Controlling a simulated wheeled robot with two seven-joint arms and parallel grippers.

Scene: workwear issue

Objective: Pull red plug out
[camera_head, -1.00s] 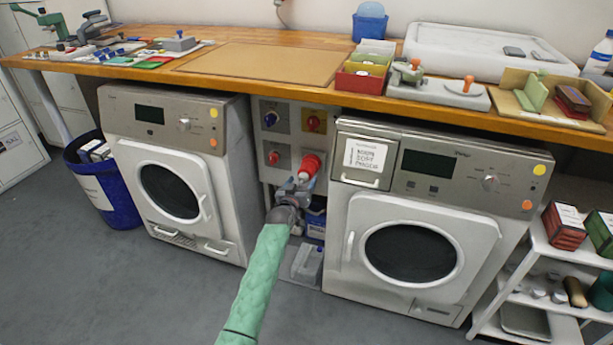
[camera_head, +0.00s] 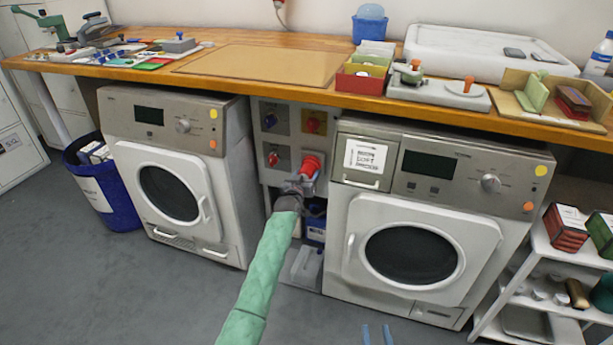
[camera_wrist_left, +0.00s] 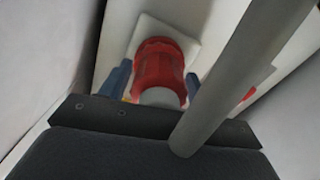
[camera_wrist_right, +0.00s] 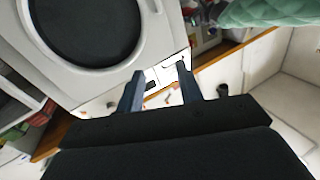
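The red plug (camera_head: 311,164) sits at the lower right of the grey socket panel between the two washing machines. In the left wrist view the plug (camera_wrist_left: 160,66) is a ribbed red body with a grey end towards me. My left gripper (camera_head: 300,184) is just below and in front of it. In the left wrist view its blue fingers (camera_wrist_left: 155,80) stand one on each side of the plug, with narrow gaps showing; it looks open around the plug. My right gripper (camera_wrist_right: 162,75) is open and empty; its fingertips (camera_head: 377,334) show at the bottom of the head view.
A smaller red plug or knob (camera_head: 273,159) is at the panel's lower left. Washing machines (camera_head: 130,175) and (camera_head: 345,250) flank the narrow gap. A thick grey bar (camera_wrist_left: 235,75) crosses the left wrist view close to the right finger. A wooden worktop (camera_head: 225,90) overhangs the panel.

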